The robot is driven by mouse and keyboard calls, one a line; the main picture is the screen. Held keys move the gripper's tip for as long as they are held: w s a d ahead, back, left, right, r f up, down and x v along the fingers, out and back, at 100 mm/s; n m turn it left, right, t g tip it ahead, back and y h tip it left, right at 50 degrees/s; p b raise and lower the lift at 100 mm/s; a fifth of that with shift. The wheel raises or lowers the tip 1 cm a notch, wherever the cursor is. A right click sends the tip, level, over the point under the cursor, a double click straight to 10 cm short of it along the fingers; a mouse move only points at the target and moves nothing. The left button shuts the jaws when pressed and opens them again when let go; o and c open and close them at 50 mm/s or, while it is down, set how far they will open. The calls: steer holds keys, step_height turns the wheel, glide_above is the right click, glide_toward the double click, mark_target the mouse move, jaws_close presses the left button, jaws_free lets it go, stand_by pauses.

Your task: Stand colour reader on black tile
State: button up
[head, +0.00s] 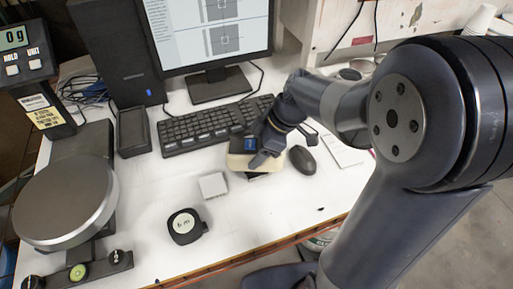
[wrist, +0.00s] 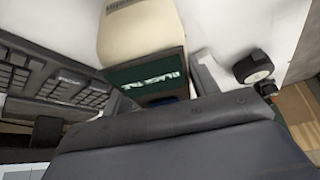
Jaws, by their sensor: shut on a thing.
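The cream colour reader (head: 241,162), with a small blue patch on top, is at my gripper (head: 264,158), in front of the keyboard. My gripper is shut on the reader; its fingers partly cover it. In the wrist view the reader's cream body (wrist: 140,38) lies just beyond the dark gripper housing. A dark green panel (wrist: 148,74) with lettering that seems to say "BLACK TILE" shows at its near end; I cannot tell whether it belongs to the reader. A dark edge (head: 257,177) shows under the reader, perhaps the black tile. Whether the two touch is hidden.
A black keyboard (head: 215,124) lies behind, and a dark mouse (head: 303,160) close on the right. A white block (head: 213,185) and a round tape measure (head: 185,226) lie front left. A scale (head: 68,203) stands far left. The desk's front middle is clear.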

steer(key=shift+f, duration=0.1)
steer(key=o, duration=1.6)
steer(key=shift+r, duration=0.25)
steer(key=v, duration=1.2)
steer(key=shift+f, duration=0.1)
